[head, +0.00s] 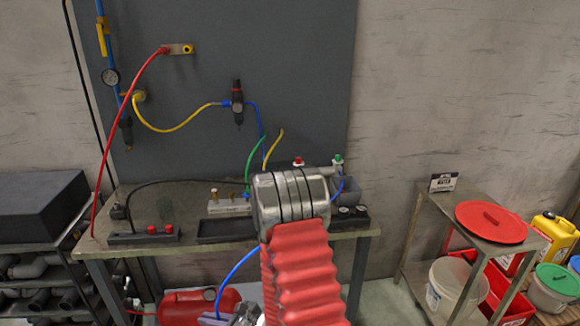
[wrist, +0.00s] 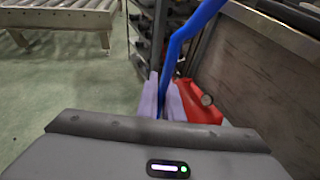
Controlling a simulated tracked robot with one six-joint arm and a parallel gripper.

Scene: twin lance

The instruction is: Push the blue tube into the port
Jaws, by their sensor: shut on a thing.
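A blue tube (head: 233,270) hangs in a curve below the bench front in the head view. Its upper part is hidden behind my arm. In the wrist view the blue tube (wrist: 175,50) runs from the top edge down between the pale lavender fingers of my gripper (wrist: 162,92), which is shut on it. In the head view only a bit of my gripper (head: 212,319) shows at the bottom edge, low in front of the red tank. The tube's held end is not clear. A metal block with brass fittings (head: 229,204) sits on the bench; I cannot tell which opening is the port.
The workbench (head: 95,247) carries a black tray (head: 222,230) and a box with red buttons (head: 144,235). The red tank (head: 198,306) lies below; it also shows in the wrist view (wrist: 192,103). A side table (head: 460,220) with a red lid stands right.

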